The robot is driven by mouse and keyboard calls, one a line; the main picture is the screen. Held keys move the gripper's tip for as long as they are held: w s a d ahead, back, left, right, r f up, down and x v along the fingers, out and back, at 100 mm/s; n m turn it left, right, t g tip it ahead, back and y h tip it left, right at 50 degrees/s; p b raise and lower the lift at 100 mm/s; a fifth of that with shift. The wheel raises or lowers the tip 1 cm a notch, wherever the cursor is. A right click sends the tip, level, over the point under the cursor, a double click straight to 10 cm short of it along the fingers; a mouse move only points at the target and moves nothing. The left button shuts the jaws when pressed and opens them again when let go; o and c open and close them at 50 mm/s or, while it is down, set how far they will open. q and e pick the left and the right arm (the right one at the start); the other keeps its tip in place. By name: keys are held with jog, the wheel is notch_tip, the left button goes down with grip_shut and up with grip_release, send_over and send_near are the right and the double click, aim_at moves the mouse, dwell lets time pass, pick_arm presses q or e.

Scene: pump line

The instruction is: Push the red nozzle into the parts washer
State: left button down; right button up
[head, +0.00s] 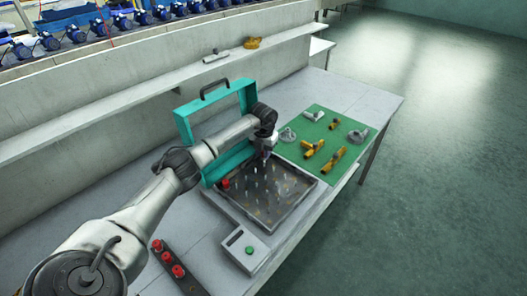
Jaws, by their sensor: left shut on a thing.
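The parts washer is an open shallow tray (305,207) with several upright pale pins and a teal frame-like lid (183,124) raised at its back. One red nozzle (225,184) sits at the tray's left corner. More red nozzles (167,257) stand in a dark strip rack (190,285) at the front left. My left gripper (266,156) points down over the back part of the tray, apart from the red nozzle at the corner. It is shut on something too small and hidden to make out. My right gripper is out of view.
A green mat (325,170) right of the tray holds yellow fittings (333,158) and grey metal parts (358,136). A control box with a green button (249,250) stands before the tray. A low wall with a ledge runs behind; the table's right end is bare.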

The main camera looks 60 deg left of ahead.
pick_arm(q)
jog(key=shift+f, duration=0.35)
dwell(0.7)
jog(key=c, duration=1.3)
grip_release()
jog(key=o, duration=0.4)
jog(key=shift+w+d+f, duration=0.1)
